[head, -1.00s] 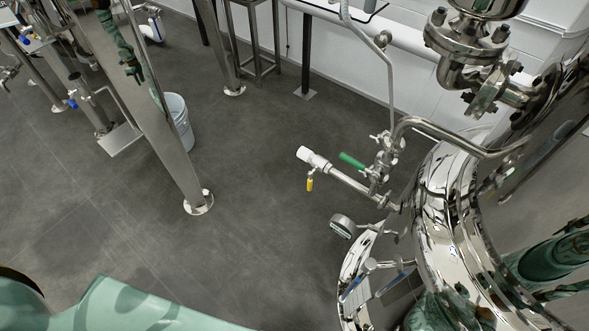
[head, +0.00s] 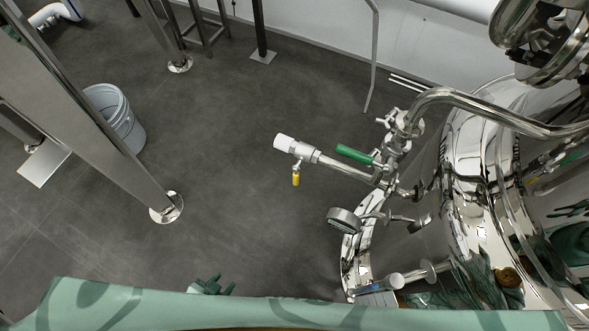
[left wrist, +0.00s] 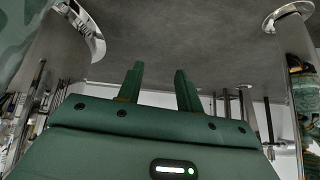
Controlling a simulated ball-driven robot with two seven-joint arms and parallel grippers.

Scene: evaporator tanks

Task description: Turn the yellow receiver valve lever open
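The yellow receiver valve lever (head: 296,180) is small and hangs down from a steel pipe stub with a white end (head: 290,146). The stub sticks out to the left from the large shiny tank at the right of the head view. My left gripper (head: 212,284) shows only as dark green fingers above my arm at the bottom of the head view. It is below and left of the lever, well apart from it. In the left wrist view its two fingers (left wrist: 159,72) are spread with nothing between them. The lever cannot be made out there. My right gripper is not in view.
A green-handled valve (head: 355,154) sits just right of the yellow lever. A round gauge (head: 343,221) is below it. The polished tank (head: 470,160) fills the right side. A steel leg (head: 100,120) and a white bucket (head: 116,118) stand left. The floor between is clear.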

